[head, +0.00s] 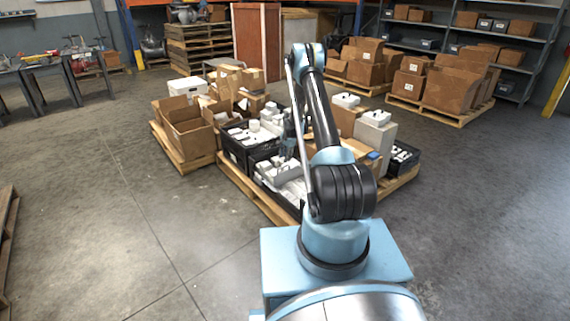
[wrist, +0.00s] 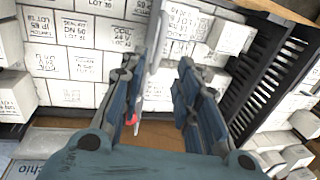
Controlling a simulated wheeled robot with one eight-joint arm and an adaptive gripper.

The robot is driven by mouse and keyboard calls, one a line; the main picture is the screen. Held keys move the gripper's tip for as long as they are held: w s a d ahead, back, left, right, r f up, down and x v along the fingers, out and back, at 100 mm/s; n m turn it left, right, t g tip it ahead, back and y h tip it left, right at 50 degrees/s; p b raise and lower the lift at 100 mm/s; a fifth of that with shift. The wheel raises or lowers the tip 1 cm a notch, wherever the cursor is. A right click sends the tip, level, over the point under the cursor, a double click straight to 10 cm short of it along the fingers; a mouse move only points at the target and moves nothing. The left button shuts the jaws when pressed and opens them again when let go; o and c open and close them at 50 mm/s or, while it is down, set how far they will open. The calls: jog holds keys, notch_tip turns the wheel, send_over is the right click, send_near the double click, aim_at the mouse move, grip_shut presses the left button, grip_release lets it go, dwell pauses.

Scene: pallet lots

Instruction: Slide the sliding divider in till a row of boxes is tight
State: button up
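My gripper (wrist: 160,70) points down at rows of white labelled boxes (wrist: 75,60) in the wrist view. Its two dark blue fingers stand apart, with a gap between them. A thin pale grey upright plate (wrist: 155,38), which looks like the sliding divider, shows near the left fingertip; I cannot tell whether they touch. Boxes lie to its left and right. A small red part (wrist: 131,119) shows by the left finger. In the head view my gripper (head: 290,143) is low over the black crates on the middle pallet, partly hidden by my arm; the divider cannot be made out there.
A black slatted crate wall (wrist: 262,75) stands right of the fingers. The middle pallet (head: 262,201) also bears cartons and a black crate (head: 245,152). A pallet with open cartons (head: 187,130) stands to the left. The floor (head: 110,210) at front left is clear.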

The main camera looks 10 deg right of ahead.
jog(key=shift+s+d+r, duration=0.1)
jog(key=shift+s+r, duration=0.05)
jog(key=shift+r, duration=0.7)
jog(key=shift+s+d+r, duration=0.1)
jog(key=shift+r, duration=0.7)
jog(key=shift+s+d+r, duration=0.1)
jog(key=shift+s+r, duration=0.05)
jog(key=shift+r, duration=0.7)
